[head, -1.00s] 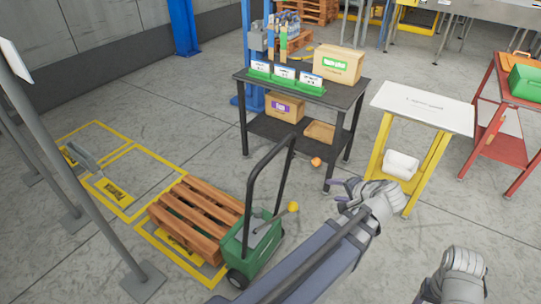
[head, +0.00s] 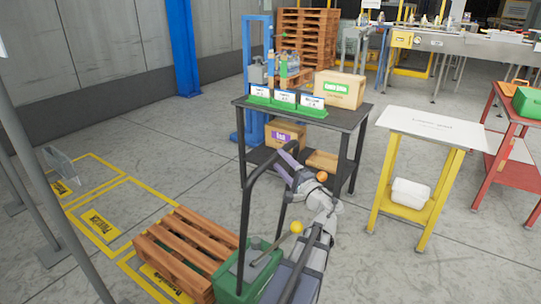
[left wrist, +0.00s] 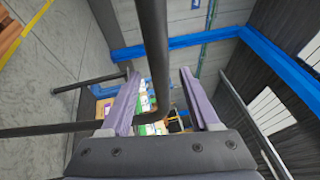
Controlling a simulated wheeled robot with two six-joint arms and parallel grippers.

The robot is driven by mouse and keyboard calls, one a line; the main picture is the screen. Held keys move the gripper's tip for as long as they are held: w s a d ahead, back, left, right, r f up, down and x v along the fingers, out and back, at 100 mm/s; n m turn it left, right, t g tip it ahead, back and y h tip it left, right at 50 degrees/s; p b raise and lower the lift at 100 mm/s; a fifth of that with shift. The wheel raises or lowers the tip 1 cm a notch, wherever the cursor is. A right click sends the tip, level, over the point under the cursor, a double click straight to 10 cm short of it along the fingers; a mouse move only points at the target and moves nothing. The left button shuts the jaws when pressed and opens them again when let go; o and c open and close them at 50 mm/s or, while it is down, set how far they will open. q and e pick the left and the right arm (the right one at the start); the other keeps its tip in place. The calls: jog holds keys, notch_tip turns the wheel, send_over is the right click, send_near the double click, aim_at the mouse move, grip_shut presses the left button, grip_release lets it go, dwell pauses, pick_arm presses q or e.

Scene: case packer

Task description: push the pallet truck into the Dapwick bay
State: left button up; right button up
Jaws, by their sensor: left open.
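The green pallet truck (head: 228,283) stands at the bottom centre, with its black loop handle (head: 245,205) rising upright. A wooden pallet (head: 190,245) lies in front of it, to the left. My left gripper (head: 284,160) is open at the upper right of the handle. In the left wrist view a black handle bar (left wrist: 154,50) runs between the spread fingers of the left gripper (left wrist: 160,95); contact cannot be told. Yellow-outlined bays with yellow labels (head: 100,225) lie on the floor at left; I cannot read which is Dapwick. My right gripper is out of view.
A dark table (head: 345,122) with sign holders and a carton (head: 340,92) stands just behind the handle. A yellow stand (head: 378,180) is to its right, and a red cart (head: 510,170) farther right. Grey posts (head: 45,190) stand at the left edge. Floor between posts and pallet is open.

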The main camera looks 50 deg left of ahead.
pick_arm(q)
jog(key=p+x, duration=0.1)
jog(key=x, duration=0.5)
jog(key=shift+a, duration=0.35)
grip_shut()
dwell(1.1)
